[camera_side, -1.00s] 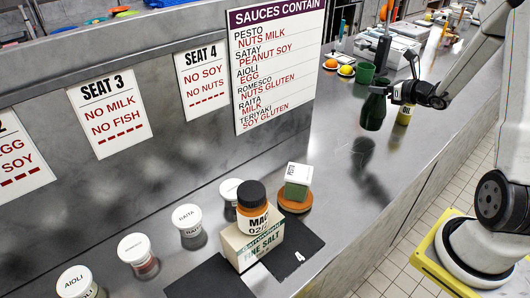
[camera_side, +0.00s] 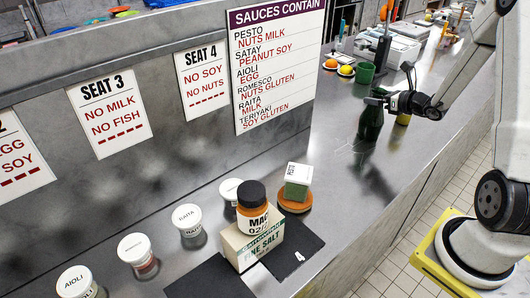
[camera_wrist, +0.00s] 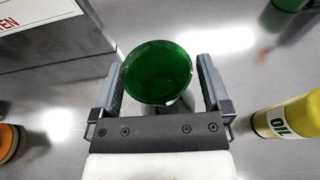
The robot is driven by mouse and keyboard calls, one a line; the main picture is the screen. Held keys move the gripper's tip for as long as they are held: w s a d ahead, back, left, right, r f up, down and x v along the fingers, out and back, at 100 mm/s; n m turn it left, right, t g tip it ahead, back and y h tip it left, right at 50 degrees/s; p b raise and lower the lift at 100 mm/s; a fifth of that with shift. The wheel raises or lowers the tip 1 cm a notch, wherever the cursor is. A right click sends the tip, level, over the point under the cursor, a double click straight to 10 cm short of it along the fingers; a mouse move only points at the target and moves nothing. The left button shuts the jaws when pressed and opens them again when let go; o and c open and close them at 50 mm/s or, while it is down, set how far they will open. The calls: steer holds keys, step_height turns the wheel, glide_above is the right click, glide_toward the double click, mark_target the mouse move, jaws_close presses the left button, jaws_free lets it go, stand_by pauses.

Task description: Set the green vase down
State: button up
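The green vase (camera_side: 370,124) is dark green and upright, with its base at the metal counter (camera_side: 335,165). In the wrist view its round green top (camera_wrist: 158,72) lies between my two fingers. My gripper (camera_side: 375,99) is around the upper part of the vase. In the wrist view my gripper (camera_wrist: 160,78) has its fingers apart, with a narrow gap showing at the right finger. The left finger is very close to the vase, and I cannot tell whether it touches.
A yellow oil bottle (camera_wrist: 285,118) stands close at the right. A salt box (camera_side: 250,245), a green-and-white box (camera_side: 297,180) and several sauce tubs stand nearer. Counter in front of the vase is clear.

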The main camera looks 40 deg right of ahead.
steer(key=shift+r, duration=0.1)
steer(key=shift+r, duration=0.1)
steer(key=v, duration=0.7)
steer(key=shift+s, duration=0.2)
steer(key=shift+r, duration=0.1)
stand_by(0.6)
